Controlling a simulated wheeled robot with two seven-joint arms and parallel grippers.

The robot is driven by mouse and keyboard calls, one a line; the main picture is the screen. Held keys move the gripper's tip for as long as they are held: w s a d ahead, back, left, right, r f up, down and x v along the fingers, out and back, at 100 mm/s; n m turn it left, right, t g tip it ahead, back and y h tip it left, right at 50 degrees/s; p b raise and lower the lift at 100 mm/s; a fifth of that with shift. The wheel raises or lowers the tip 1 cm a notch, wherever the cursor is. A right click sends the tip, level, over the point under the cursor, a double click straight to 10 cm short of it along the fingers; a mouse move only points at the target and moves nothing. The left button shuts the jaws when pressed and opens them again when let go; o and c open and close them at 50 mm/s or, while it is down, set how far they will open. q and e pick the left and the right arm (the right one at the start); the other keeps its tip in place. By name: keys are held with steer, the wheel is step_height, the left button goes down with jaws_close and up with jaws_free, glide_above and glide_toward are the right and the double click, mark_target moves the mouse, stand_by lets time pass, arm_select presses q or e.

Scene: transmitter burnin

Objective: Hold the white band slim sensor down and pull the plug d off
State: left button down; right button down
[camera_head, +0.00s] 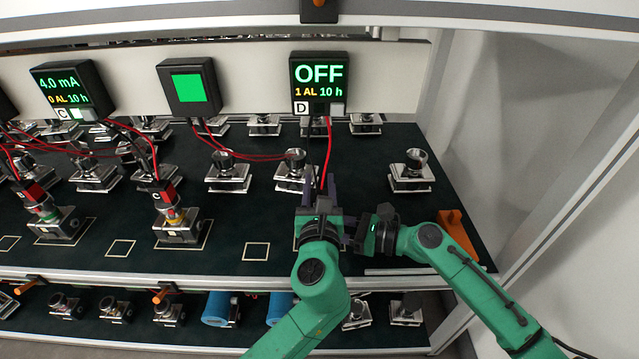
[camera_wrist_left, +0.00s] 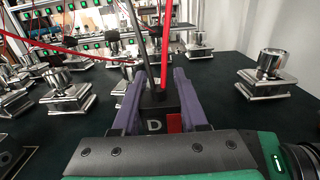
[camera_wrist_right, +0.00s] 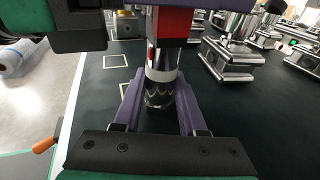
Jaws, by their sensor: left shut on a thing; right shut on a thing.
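Plug D (camera_wrist_left: 157,113), a dark block with a white D and a red side, is between the fingers of my left gripper (camera_head: 320,190), which is shut on it. A black and a red cable rise from it. The white band slim sensor (camera_wrist_right: 161,78), a shiny metal cylinder with a white band, is between the fingers of my right gripper (camera_wrist_right: 160,92), which is shut on it. In the right wrist view the plug's red side sits directly on top of the sensor, with no gap visible. In the head view the sensor is hidden behind my left gripper.
The D display (camera_head: 319,83) above reads OFF. Other sensors on metal bases stand around, one to the right (camera_head: 411,172) and others behind. Empty white outlined squares (camera_head: 256,251) lie on the dark mat to the left. An orange clamp (camera_head: 457,232) is at the right edge.

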arm_select(q)
steer(key=shift+r, duration=0.15)
stand_by(0.3)
steer(key=shift+r, duration=1.6)
steer(key=c, duration=1.3)
jaws_free()
steer(key=shift+c, duration=0.2)
jaws_close()
arm_select(e)
steer(key=shift+c, duration=2)
jaws_free()
